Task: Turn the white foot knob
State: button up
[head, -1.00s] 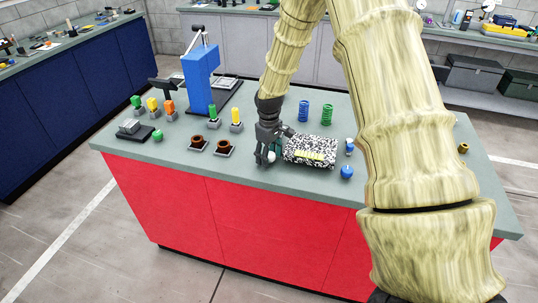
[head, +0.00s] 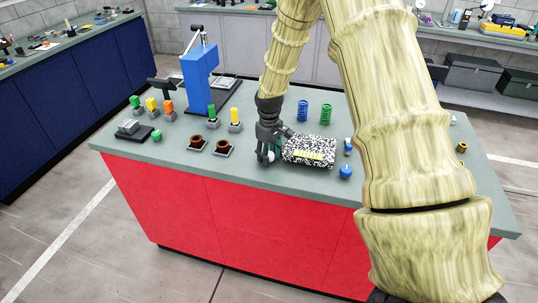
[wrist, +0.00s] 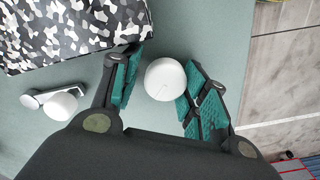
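A white round knob (wrist: 165,79) lies between my gripper's teal-padded fingers in the wrist view. It shows as a small white ball in the head view (head: 271,157), at the left end of the camouflage-patterned box (head: 309,149). My gripper (wrist: 160,88) points down with its fingers apart on either side of this knob. The right pads are very close to or touching it; a narrow gap shows at the left. A second white knob (wrist: 61,105) on a short metal arm sits left of the gripper. How the first knob is mounted is hidden.
Blue knobs (head: 345,172) sit at the box's right. Blue (head: 302,110) and green (head: 326,112) coils stand behind it. The worktop's front edge runs close to my gripper.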

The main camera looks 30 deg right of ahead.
jog(key=shift+w+a+f, duration=0.1)
jog(key=shift+w+a, duration=0.05)
jog(key=shift+a, duration=0.2)
jog(key=shift+a, duration=0.25)
jog(key=shift+d+r, duration=0.3)
jog(key=shift+d, duration=0.05)
jog(key=shift+d+r, duration=0.15)
jog(key=shift+r, duration=0.15)
notch_tip(320, 180, up, 11)
jog(key=a, duration=0.1)
